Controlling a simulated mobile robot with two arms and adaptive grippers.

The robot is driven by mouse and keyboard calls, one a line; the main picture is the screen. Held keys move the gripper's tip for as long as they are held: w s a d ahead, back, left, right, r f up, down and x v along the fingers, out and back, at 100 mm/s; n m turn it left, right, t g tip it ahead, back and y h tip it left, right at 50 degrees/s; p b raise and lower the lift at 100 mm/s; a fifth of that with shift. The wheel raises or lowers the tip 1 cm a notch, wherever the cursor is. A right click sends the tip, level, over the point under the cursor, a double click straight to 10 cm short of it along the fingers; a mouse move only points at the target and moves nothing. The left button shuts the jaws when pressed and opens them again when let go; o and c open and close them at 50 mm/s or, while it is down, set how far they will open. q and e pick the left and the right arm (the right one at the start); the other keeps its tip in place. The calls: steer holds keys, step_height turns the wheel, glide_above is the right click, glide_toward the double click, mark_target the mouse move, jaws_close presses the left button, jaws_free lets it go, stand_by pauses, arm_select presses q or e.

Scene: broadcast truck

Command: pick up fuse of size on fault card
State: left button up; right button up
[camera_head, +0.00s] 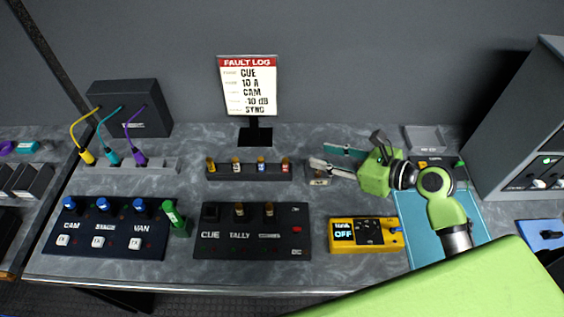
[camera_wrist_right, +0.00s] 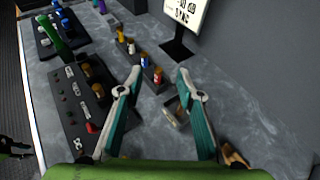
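The fault card (camera_head: 248,88) stands upright at the back and reads CUE, 10 A, CAM, -10 dB, SYNC. In front of it a dark rack (camera_head: 248,173) holds a yellow fuse (camera_head: 211,164), a white-banded fuse (camera_head: 236,165), a blue-banded fuse (camera_head: 261,164) and a red fuse (camera_head: 285,164). They also show in the right wrist view, the red one (camera_wrist_right: 158,76) nearest my gripper. My right gripper (camera_head: 322,156) is open and empty, right of the rack. Its fingers (camera_wrist_right: 159,72) spread apart in the wrist view. My left gripper is not recognisable.
The CUE/TALLY panel (camera_head: 252,247) lies in front of the rack. A yellow meter (camera_head: 352,247) reading OFF is to its right. A small box (camera_head: 318,180) sits below my right fingers. A green tool (camera_head: 174,213) stands beside the CAM/VAN panel (camera_head: 110,219).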

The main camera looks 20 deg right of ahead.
steer(key=b, duration=0.6)
glide_toward(286, 160)
steer(key=p+x, duration=0.1)
steer(key=x, duration=0.4)
steer(key=shift+p+x, duration=0.75)
steer(key=shift+x, duration=1.95)
steer(key=shift+s, duration=0.1)
steer(key=shift+c, duration=0.4)
jaws_close()
